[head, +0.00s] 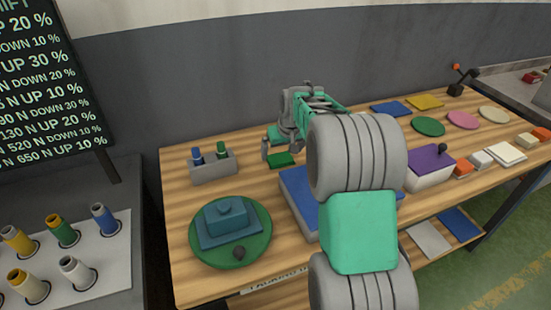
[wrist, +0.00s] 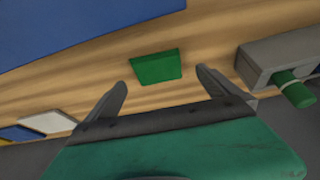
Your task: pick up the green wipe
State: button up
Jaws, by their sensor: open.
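The green wipe (head: 281,160) is a small flat square lying on the wooden bench, behind the blue box in the head view. In the wrist view the green wipe (wrist: 156,67) lies flat between and just beyond my two fingertips. My gripper (wrist: 160,84) is open and empty, with a finger toward each side of the wipe. In the head view my gripper (head: 279,149) is over the back of the bench by the wipe, partly hidden by my own arm. I cannot tell its exact height above the wood.
A grey holder (head: 213,168) with a blue and a green peg stands left of the wipe; it is close on the right in the wrist view (wrist: 283,55). A blue box (head: 300,199) is in front. A round green turntable (head: 260,254) carries a blue-grey part.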

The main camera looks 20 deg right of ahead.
aim_at(281, 159)
jog(key=x, duration=0.4)
jog(key=shift+d+f+p, duration=0.25)
jog(key=shift+d+p, duration=0.05)
jog(key=shift+p, duration=0.05)
jog(key=shift+c, duration=0.2)
jog(key=c, duration=1.2)
